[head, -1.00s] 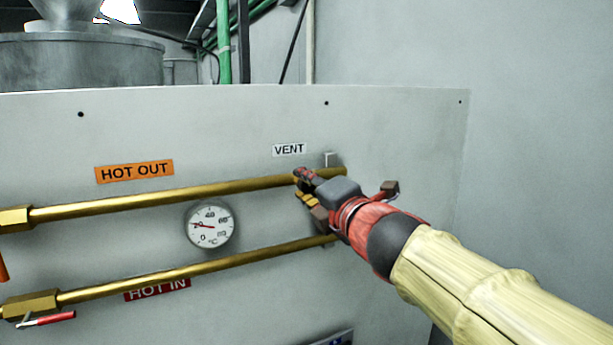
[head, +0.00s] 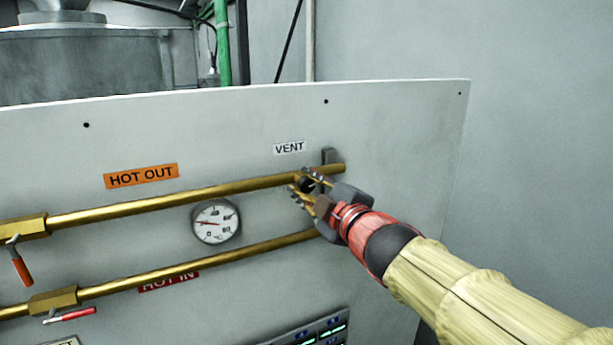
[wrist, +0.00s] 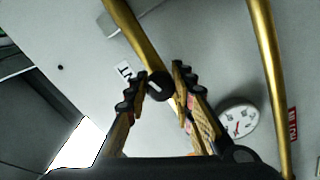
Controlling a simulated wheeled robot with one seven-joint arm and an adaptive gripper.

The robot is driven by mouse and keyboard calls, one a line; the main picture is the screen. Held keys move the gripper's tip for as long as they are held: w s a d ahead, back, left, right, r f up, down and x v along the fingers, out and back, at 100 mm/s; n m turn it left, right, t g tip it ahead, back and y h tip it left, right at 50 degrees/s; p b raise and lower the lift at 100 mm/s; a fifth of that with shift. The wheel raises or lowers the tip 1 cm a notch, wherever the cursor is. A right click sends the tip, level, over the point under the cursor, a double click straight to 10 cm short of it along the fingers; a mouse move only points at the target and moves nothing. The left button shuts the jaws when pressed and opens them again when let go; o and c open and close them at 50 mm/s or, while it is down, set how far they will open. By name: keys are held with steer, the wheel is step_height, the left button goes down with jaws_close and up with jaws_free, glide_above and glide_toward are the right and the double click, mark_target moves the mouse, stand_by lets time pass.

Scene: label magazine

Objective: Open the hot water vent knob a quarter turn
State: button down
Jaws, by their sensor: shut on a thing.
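The vent knob (wrist: 160,85) is a small round black knob with a pale line on its face, on the upper brass pipe (wrist: 133,30). In the wrist view it sits between my two fingertips. My gripper (head: 303,187) is shut on the knob, just below the VENT label (head: 289,148). In the head view the knob (head: 307,185) shows dark between the fingers and is partly hidden by them. The label is also partly visible in the wrist view (wrist: 125,71), behind a finger.
The HOT OUT pipe (head: 150,210) and the HOT IN pipe (head: 200,272) run across the white panel (head: 400,120). A round gauge (head: 215,222) lies between them. Valves with orange (head: 20,262) and red (head: 70,315) handles are at the left. A grey pipe bracket (head: 330,157) is close to my gripper.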

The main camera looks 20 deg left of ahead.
steer(key=shift+f+m+p, duration=0.1)
steer(key=shift+m+p, duration=0.2)
steer(key=shift+m, duration=0.3)
steer(key=c, duration=1.5)
jaws_free()
steer(key=shift+d, duration=0.1)
steer(key=v, duration=1.1)
steer(key=shift+s+d, duration=0.3)
